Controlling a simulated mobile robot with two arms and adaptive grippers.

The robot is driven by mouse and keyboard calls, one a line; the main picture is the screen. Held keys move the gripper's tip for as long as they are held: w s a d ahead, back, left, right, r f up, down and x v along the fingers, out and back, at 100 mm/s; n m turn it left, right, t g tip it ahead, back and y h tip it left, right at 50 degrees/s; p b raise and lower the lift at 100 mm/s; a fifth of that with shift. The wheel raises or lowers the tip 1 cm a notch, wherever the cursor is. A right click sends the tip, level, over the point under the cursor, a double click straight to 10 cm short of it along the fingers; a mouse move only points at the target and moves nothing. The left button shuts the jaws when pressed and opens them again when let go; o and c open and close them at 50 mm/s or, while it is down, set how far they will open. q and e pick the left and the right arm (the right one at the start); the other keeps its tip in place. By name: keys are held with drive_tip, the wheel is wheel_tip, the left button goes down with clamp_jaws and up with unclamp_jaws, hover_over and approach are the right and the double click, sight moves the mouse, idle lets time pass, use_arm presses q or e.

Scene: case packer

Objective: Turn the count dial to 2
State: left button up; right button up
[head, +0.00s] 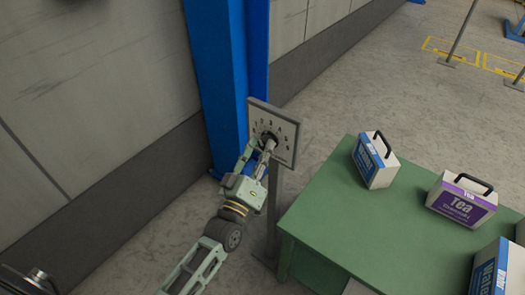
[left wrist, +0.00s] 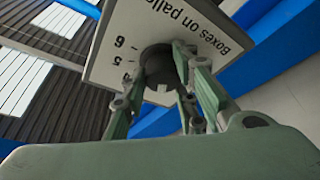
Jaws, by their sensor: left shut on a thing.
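The count dial (head: 267,136) is a dark round knob on a pale square plate (head: 285,151) on a grey post. My left gripper (head: 262,147) reaches it from below and is shut on the dial, one finger on each side. In the left wrist view, the dark dial (left wrist: 157,62) sits between the two fingers (left wrist: 160,85). The plate there (left wrist: 213,57) reads "Boxes on pallet", with 6 and 5 legible beside the dial. The fingers hide part of the dial, and I cannot tell which number it points to.
A blue column (head: 215,75) stands behind the plate against a grey wall. A green table (head: 345,225) is to the right, close to the post. It bears a blue-and-white box (head: 376,160), a purple Tea box (head: 461,200) and another blue-and-white box (head: 500,272).

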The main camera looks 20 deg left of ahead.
use_arm(q)
drive_tip(key=o, duration=1)
drive_tip(key=shift+d+r, duration=0.2)
drive_tip(key=shift+r, duration=0.05)
drive_tip(key=shift+f, duration=0.15)
drive_tip(key=v, duration=1.2)
